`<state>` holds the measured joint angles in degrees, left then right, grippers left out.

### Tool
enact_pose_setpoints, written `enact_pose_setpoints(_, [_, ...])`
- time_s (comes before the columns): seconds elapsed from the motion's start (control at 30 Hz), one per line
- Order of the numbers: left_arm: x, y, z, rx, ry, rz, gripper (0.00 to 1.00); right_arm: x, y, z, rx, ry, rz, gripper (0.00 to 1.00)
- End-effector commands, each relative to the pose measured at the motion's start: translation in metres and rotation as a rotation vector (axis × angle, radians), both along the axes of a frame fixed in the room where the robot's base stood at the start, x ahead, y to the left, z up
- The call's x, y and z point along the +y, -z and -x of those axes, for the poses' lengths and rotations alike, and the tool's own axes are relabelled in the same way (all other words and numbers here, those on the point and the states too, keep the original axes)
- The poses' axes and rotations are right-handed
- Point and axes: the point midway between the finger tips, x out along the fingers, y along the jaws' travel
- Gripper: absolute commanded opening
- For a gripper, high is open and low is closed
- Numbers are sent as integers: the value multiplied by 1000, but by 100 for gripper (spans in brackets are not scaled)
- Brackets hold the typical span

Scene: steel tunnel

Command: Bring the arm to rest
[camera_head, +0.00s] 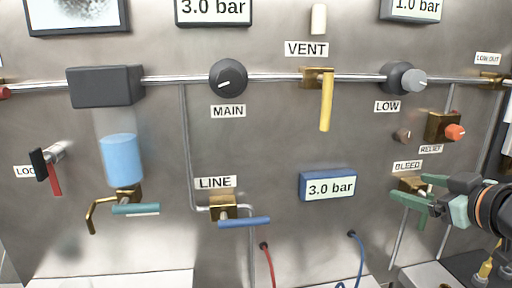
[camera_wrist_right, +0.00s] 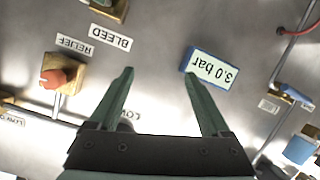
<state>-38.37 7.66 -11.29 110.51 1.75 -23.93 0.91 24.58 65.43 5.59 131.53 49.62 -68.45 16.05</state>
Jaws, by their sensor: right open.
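My right gripper (camera_head: 408,187) comes in from the right edge in the head view. Its two green fingers are spread apart and overlap the brass BLEED valve (camera_head: 413,184), partly hiding it. In the right wrist view the open gripper (camera_wrist_right: 158,75) has only bare steel panel between its fingertips. That view is upside down, and the BLEED valve (camera_wrist_right: 109,9) lies at its top, apart from the fingers. The blue 3.0 bar display (camera_wrist_right: 209,69) is beside one fingertip there; it also shows in the head view (camera_head: 328,186). My left gripper is not in view.
The steel panel carries the VENT valve with a yellow handle (camera_head: 326,102), the MAIN knob (camera_head: 228,77), the LOW knob (camera_head: 397,79), the orange RELIEF knob (camera_head: 454,132) and the LINE valve's blue handle (camera_head: 244,222). Red (camera_head: 268,264) and blue (camera_head: 360,262) hoses hang low.

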Motion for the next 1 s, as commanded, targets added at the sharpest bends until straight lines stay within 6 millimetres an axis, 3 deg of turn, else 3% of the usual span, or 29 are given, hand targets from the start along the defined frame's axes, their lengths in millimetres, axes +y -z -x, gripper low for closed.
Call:
enact_pose_setpoints(0.03, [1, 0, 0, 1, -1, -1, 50, 9, 43, -2, 71, -7, -11, 82])
enact_pose_setpoints(0.2, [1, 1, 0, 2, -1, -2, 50, 36, 169, 18, 286, 5, -19, 82])
enact_pose_setpoints(0.3, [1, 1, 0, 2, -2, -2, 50, 54, 236, 48, 417, 21, -31, 82])
enact_pose_setpoints(0.43, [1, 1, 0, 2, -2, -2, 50, 78, 306, 99, 581, 53, -49, 82])
enact_pose_setpoints(0.6, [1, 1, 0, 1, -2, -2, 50, 101, 361, 164, 759, 102, -69, 82])
enact_pose_setpoints(0.83, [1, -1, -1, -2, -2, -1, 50, 125, 399, 244, 965, 172, -98, 82])
enact_pose_setpoints(0.87, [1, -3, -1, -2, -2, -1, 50, 126, 400, 248, 976, 178, -97, 82])
enact_pose_setpoints(1.0, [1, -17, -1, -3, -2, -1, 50, 131, 408, 226, 885, 147, -113, 82])
